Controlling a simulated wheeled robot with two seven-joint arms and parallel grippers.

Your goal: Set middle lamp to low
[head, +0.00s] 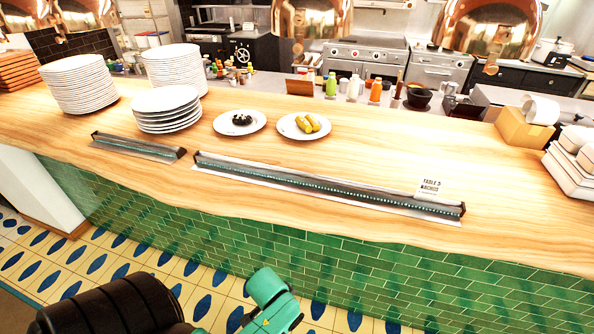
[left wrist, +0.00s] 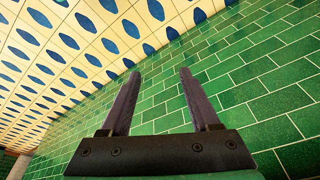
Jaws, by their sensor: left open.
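Copper dome lamps hang along the top edge of the head view, cut off by the frame: one at the top left (head: 85,14), one near the top middle (head: 311,18) and one at the top right (head: 488,28). No lamp control is clearly visible. My left gripper (left wrist: 160,73) shows in the left wrist view with its two dark fingers apart and nothing between them. It points at the green tiled counter front. In the head view only part of my arm shows, low in front of the counter. My right gripper is not in view.
The wooden counter (head: 390,150) holds plate stacks (head: 78,84), two plates of food (head: 303,126), dark ticket rails (head: 325,186) and a "Table 5 nachos" ticket (head: 432,188). Bowls and a box (head: 524,130) stand at right. Green tiles (head: 300,262) cover the counter front.

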